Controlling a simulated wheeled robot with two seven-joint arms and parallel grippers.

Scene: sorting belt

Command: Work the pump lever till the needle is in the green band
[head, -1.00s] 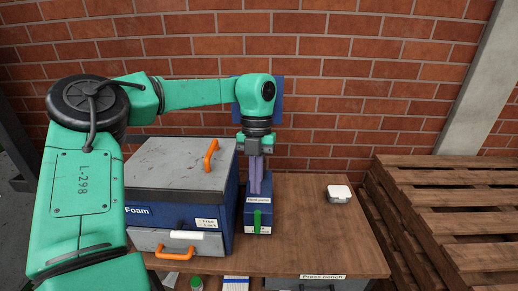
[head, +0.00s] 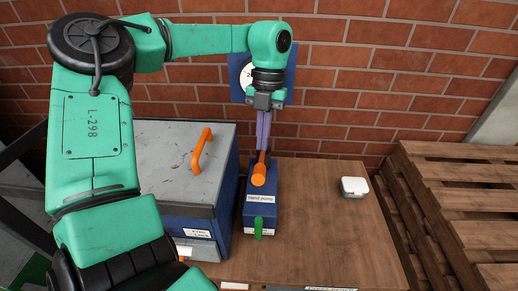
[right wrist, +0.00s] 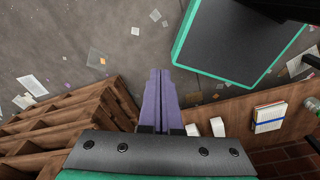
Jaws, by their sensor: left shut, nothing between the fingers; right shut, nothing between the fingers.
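The hand pump (head: 261,213) is a blue box on the wooden bench, with a label and a green tab (head: 258,228) on its front. Its lever has an orange grip (head: 258,175) that points up toward the camera. My left gripper (head: 263,147) is shut with nothing between its fingers, its tips just behind and above the orange grip; I cannot tell whether they touch. A white gauge dial (head: 247,77) on a blue panel is partly hidden behind my left wrist, and its needle and green band cannot be read. My right gripper (right wrist: 160,100) is shut and empty, away from the pump.
A grey-topped blue box (head: 180,160) with an orange handle stands left of the pump. A small white case (head: 354,187) lies on the bench (head: 320,230) to the right. Wooden pallets (head: 450,200) stand further right, a brick wall behind.

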